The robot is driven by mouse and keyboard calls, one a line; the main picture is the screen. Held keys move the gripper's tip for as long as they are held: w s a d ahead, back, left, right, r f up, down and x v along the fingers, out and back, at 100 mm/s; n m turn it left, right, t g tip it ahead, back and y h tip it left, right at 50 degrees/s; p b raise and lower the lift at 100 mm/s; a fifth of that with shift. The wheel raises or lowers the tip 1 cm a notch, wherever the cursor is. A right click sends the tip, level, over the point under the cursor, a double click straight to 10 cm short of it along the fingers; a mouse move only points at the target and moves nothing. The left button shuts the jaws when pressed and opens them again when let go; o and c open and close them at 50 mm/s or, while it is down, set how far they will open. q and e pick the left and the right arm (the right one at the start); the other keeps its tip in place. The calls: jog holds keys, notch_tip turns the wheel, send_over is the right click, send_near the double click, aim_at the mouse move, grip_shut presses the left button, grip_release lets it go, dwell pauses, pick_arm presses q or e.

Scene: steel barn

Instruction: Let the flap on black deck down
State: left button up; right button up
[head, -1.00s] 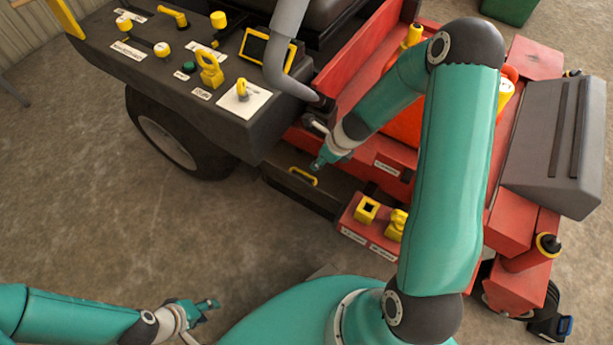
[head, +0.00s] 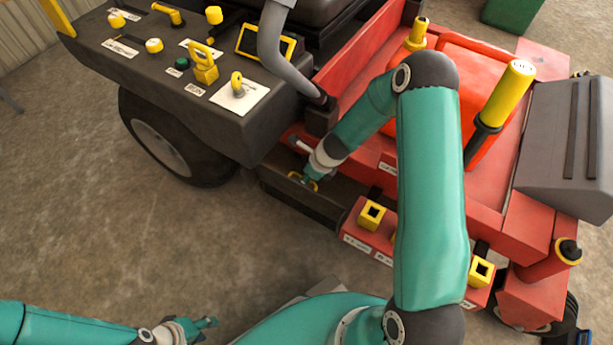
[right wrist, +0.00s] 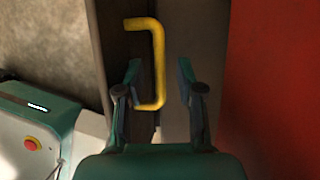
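The black deck (head: 322,198) is a low dark panel between the rear wheel and the red body of the machine. It carries a yellow bar handle (right wrist: 157,65), mostly covered by my right gripper (head: 308,181) in the head view. In the right wrist view my right gripper (right wrist: 158,80) is open, and the handle runs between its two fingers, nearer the left one. A gap shows on both sides, so the fingers are not closed on it. My left gripper (head: 205,325) is open and empty, low over the floor at the bottom left.
A dark control panel (head: 150,75) with yellow knobs overhangs the wheel (head: 165,135) at left. A grey bent bar (head: 272,50) stands close to my right wrist. Red bodywork (head: 340,70), yellow sockets (head: 371,215) and a yellow-topped lever (head: 510,92) lie right.

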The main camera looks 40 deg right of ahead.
jog(key=shift+c, duration=0.3)
grip_shut()
jog(key=shift+a, duration=0.25)
